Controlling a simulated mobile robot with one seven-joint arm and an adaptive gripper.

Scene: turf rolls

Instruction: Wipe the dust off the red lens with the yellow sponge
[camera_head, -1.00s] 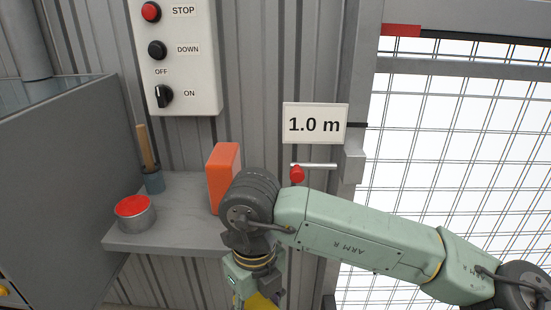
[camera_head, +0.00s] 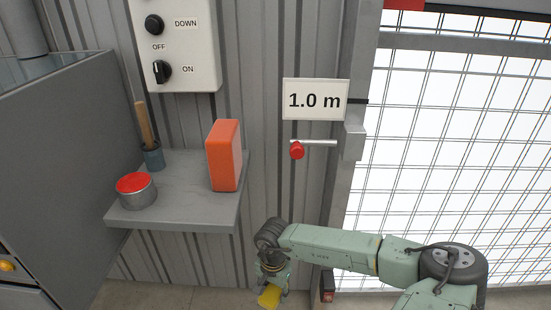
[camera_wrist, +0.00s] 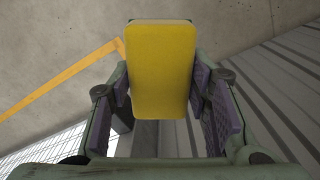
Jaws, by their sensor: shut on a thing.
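My gripper (camera_head: 270,284) is shut on the yellow sponge (camera_head: 269,297) and holds it low, below the shelf's height. In the wrist view the sponge (camera_wrist: 162,68) sits between the two purple finger pads. A small dark box with a reddish face (camera_head: 327,286) is mounted low by the door post, to the right of my gripper and apart from the sponge. It may be the red lens, but I cannot be sure. Dust on it is too small to tell. The lens does not show clearly in the wrist view.
A grey shelf (camera_head: 190,208) holds a red-topped tin (camera_head: 136,190), a wooden-handled brush (camera_head: 149,140) and an orange block (camera_head: 223,156). A red-knobbed lever (camera_head: 297,150) juts from the wall under the "1.0 m" sign (camera_head: 315,100). A mesh door (camera_head: 460,150) stands at right.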

